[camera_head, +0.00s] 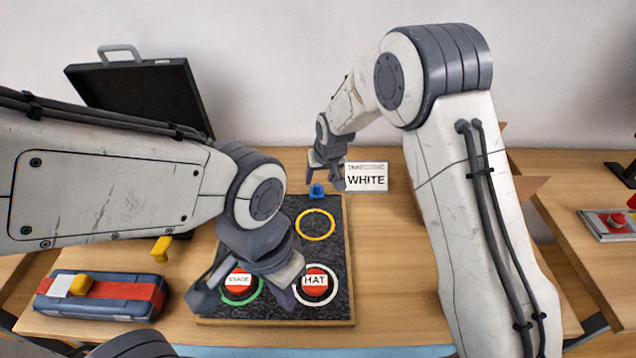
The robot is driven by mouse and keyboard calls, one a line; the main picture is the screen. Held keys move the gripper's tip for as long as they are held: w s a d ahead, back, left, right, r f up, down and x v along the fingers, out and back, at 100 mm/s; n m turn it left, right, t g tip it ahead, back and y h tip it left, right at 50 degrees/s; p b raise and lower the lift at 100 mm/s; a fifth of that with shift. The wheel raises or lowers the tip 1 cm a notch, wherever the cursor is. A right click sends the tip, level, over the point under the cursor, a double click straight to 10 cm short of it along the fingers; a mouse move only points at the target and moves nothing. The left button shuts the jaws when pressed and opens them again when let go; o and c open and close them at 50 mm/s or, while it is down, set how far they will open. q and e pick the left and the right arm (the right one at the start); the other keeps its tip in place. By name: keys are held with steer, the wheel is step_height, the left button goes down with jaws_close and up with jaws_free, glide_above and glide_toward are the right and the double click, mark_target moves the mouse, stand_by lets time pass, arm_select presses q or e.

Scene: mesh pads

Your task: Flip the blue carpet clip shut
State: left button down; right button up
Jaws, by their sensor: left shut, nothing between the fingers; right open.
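The blue clip (317,190) sits at the far edge of the dark carpeted board (285,215). Its small size hides whether its flap is up or down. My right gripper (325,179) is open and points down close by the blue clip; I cannot tell if they touch. My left gripper (244,292) is shut and empty, low over the near part of the board, by two red buttons. It partly hides the board and buttons.
The board carries a yellow ring (315,224), a red button in a green ring (240,282) and a red HAT button (316,285). A blue-red case (102,295) lies left; an open black case (140,92) stands back left.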

mark_target(317, 189)
arm_select(q)
steer(key=shift+r+p, duration=0.35)
steer(key=shift+r, duration=0.1)
arm_select(e)
steer(key=shift+x, duration=2.7)
jaws_close()
steer(key=shift+f+b, duration=0.15)
steer(key=shift+b, duration=0.2)
steer(key=t+b, duration=0.1)
steer(key=b, duration=0.6)
steer(key=f+t+b, duration=0.1)
steer(key=b, duration=0.6)
steer(key=shift+s+a, duration=0.1)
steer(key=shift+s, duration=0.3)
arm_select(q)
step_height(317, 189, down, 16)
steer(key=shift+r+b, duration=0.2)
steer(key=shift+b, duration=0.25)
arm_select(e)
steer(key=shift+r, duration=0.3)
